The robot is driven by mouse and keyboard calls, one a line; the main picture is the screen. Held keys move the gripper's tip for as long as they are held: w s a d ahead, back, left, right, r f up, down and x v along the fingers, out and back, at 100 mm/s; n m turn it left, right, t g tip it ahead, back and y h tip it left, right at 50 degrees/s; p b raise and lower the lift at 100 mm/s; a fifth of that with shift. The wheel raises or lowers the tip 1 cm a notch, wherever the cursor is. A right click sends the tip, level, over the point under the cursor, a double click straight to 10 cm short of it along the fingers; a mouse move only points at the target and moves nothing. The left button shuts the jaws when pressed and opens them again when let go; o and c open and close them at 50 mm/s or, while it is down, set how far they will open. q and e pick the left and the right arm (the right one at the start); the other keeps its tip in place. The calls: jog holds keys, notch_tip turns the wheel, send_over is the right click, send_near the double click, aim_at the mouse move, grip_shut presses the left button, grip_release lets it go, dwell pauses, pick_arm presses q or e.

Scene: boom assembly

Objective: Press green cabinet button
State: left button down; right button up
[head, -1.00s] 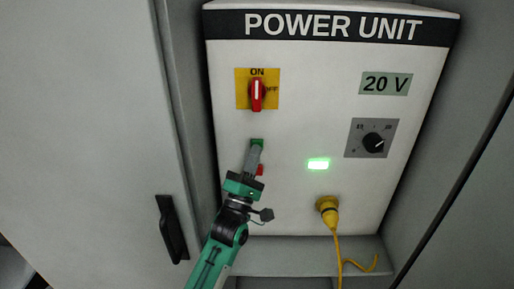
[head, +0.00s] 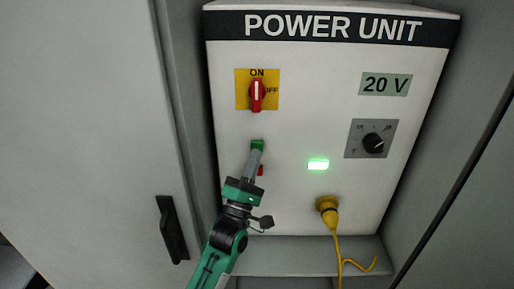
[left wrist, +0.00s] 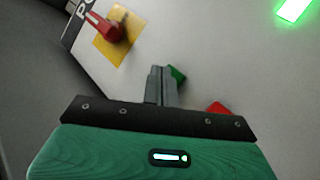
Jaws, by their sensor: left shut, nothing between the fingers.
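The green button (head: 257,145) is on the white front of the power unit (head: 290,110), below the red ON/OFF switch (head: 257,92). My left gripper (head: 255,155) is shut and empty, with its tips right at the green button in the head view. In the left wrist view the shut fingers (left wrist: 160,80) partly cover the green button (left wrist: 177,76). I cannot tell whether the tips touch it. A red button (head: 261,170) sits just below, partly behind the gripper; it also shows in the left wrist view (left wrist: 218,108). My right gripper is not in view.
A green lamp (head: 318,164) glows right of the buttons. A grey dial (head: 373,143) sits under the "20 V" display (head: 386,84). A yellow plug (head: 328,208) with a cable is at the lower middle. The cabinet door (head: 90,120) stands on the left.

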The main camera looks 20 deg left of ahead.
pick_arm(q)
jog(key=shift+s+d+p, duration=0.15)
jog(key=shift+s+d, duration=0.1)
jog(key=shift+s, duration=0.55)
jog(key=shift+s+d+p, duration=0.1)
jog(key=shift+s+d, duration=0.1)
jog(key=shift+s, duration=0.65)
jog(key=shift+s+d+p, duration=0.15)
jog(key=shift+s+d, duration=0.1)
jog(key=shift+s, duration=0.55)
